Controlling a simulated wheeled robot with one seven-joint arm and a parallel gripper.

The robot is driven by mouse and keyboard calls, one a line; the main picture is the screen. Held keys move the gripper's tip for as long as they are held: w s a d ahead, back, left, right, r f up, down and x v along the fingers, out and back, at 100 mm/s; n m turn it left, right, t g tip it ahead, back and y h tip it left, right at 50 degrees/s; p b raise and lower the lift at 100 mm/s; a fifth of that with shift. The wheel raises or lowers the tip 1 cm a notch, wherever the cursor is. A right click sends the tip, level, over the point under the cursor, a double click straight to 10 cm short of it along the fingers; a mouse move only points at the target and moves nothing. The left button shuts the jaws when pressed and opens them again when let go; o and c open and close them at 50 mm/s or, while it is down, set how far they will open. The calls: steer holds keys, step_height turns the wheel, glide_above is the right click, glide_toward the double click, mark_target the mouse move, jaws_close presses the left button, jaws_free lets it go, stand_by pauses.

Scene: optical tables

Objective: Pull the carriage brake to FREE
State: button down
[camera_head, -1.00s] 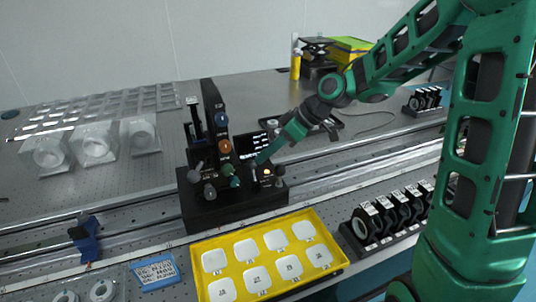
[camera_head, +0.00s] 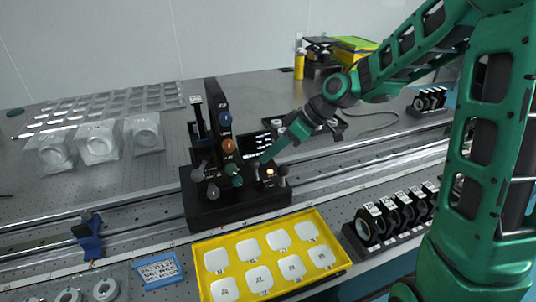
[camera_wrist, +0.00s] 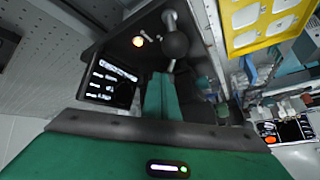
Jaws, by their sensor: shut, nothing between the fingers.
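The black carriage (camera_head: 215,211) sits across the rail near the middle of the head view, with an upright plate carrying coloured knobs. A dark ball on a metal stem (camera_wrist: 175,45), which looks like a lever, shows in the wrist view beside a lit orange lamp (camera_wrist: 138,41). The lamp also shows in the head view (camera_head: 270,171). My gripper (camera_head: 263,160) is shut and empty, pointing down at the carriage's right part. Its green fingers (camera_wrist: 162,98) end close to the lever stem in the wrist view; I cannot tell whether they touch. No FREE marking is readable.
A small lit screen (camera_wrist: 110,83) stands on the carriage beside my fingers. The yellow tray (camera_head: 335,258) lies in front, and a black rack of round mounts (camera_head: 395,218) at the right. A blue clamp (camera_head: 90,232) is on the rail at left. The rail between clamp and carriage is clear.

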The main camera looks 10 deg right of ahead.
steer(key=shift+r, duration=0.2)
steer(key=shift+r, duration=0.65)
steer(key=w+d+r, duration=0.3)
steer(key=d+r, duration=0.4)
steer(key=d, duration=0.2)
steer(key=shift+w+r, duration=0.25)
steer(key=shift+a, duration=0.1)
stand_by(0.4)
